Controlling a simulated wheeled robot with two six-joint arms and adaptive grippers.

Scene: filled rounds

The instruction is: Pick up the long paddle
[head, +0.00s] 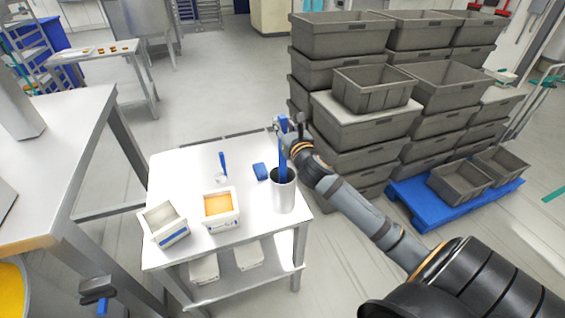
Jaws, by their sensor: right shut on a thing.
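The long blue paddle (283,160) stands nearly upright, its lower end hidden inside a metal cylinder (284,197) at the right side of the white table. My right gripper (283,127) is shut on the paddle's upper part, above the cylinder's rim. My right arm reaches in from the lower right. A shorter blue tool (223,161) stands on the table farther left, with a small pale round piece at its foot.
Stacked grey crates (345,137) stand close on the right. A steel bench (50,140) is at left. Two tubs sit on the lower shelf.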

